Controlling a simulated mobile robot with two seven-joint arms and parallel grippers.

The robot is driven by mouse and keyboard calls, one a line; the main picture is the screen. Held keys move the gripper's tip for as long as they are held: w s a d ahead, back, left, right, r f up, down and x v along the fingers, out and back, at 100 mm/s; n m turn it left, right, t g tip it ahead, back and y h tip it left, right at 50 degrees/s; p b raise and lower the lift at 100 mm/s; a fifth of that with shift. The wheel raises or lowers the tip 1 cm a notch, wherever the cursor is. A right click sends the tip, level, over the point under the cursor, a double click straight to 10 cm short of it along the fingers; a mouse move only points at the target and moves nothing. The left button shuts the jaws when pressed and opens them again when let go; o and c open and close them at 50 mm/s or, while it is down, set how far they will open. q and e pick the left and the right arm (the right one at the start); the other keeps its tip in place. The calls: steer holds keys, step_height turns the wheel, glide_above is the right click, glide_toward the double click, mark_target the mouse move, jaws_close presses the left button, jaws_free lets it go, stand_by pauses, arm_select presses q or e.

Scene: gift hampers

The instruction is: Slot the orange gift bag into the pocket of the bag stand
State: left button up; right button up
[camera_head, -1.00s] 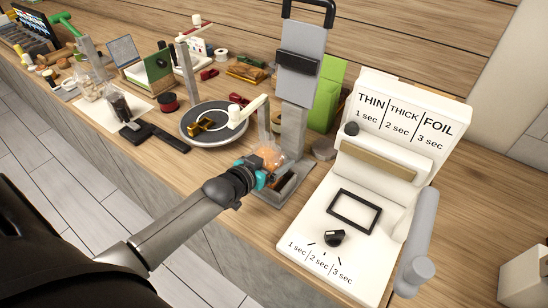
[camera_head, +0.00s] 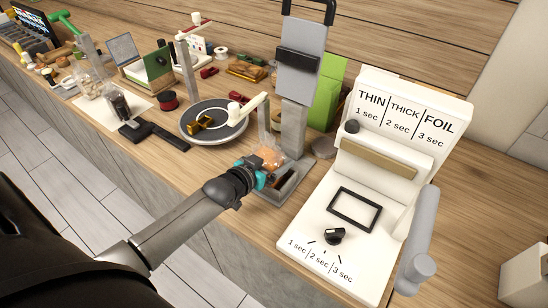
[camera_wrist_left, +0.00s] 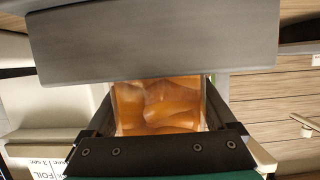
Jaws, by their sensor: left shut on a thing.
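The orange gift bag (camera_head: 270,157) looks like a clear bag with orange contents. My left gripper (camera_head: 259,174) is shut on it, low in front of the grey upright stand (camera_head: 293,130), which appears to be the bag stand. The stand has a low tray-like base (camera_head: 292,188) beside the gripper. In the left wrist view the orange bag (camera_wrist_left: 158,105) sits between the dark fingers of my left gripper (camera_wrist_left: 160,135), and a wide grey plate (camera_wrist_left: 150,42) crosses above it. Whether the bag's lower end is in a pocket is hidden. My right gripper is not in view.
A white sealer machine (camera_head: 310,240) with a grey lever (camera_head: 420,235) stands close on the right. A round dark turntable (camera_head: 214,125) is to the left, with a cream-tipped arm beside it. A green bag (camera_head: 328,95) stands behind the grey stand.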

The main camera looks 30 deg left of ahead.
arm_select(q)
steer(key=shift+f, duration=0.15)
stand_by(0.3)
steer(key=o, duration=1.2)
steer(key=shift+s+f, duration=0.1)
steer(key=shift+f, duration=0.1)
steer(key=shift+s+r, duration=0.15)
steer(key=shift+s, duration=0.4)
steer(key=v, duration=0.4)
steer(key=p+v, duration=0.1)
steer(key=v, duration=0.4)
steer(key=p+v, duration=0.1)
steer(key=v, duration=0.4)
steer(key=shift+r, duration=0.35)
steer(key=shift+w, duration=0.1)
